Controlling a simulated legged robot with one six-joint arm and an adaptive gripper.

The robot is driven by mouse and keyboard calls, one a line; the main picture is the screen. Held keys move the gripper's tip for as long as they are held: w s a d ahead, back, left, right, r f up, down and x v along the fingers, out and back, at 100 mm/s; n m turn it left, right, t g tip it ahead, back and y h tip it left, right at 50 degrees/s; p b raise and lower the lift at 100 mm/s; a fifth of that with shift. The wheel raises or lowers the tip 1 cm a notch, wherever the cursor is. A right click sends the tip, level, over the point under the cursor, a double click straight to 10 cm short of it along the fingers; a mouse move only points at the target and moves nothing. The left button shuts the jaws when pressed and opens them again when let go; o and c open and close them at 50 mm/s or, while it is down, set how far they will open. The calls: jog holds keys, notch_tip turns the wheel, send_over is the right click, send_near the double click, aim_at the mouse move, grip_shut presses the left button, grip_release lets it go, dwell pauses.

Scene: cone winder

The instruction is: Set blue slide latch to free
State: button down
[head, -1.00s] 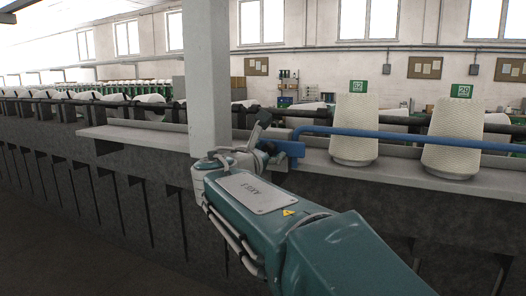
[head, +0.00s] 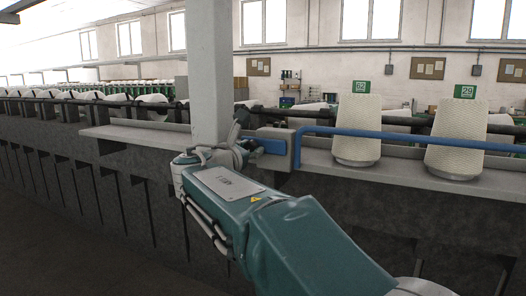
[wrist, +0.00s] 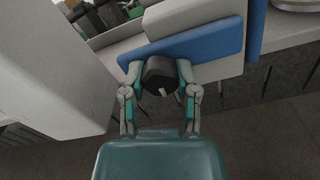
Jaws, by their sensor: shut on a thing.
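The blue slide latch (head: 273,147) sits at the left end of a blue rail, just right of the white pillar. My gripper (wrist: 158,76) is shut on this knob, one finger on each side. In the head view my gripper (head: 240,150) is at the left end of the latch, partly hidden by my own wrist, and the knob cannot be made out clearly.
The white pillar (head: 207,75) stands close to the left of my gripper. The blue rail (head: 400,138) runs right in front of two yarn cones (head: 357,130) (head: 457,138) on a grey ledge (head: 420,178). The floor at lower left is clear.

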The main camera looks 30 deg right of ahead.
jog(key=shift+w+a+r, duration=0.1)
jog(key=shift+w, duration=0.05)
jog(key=shift+c, duration=1.8)
grip_release()
jog(key=shift+w, duration=0.15)
jog(key=shift+a, duration=0.1)
jog(key=v, duration=1.2)
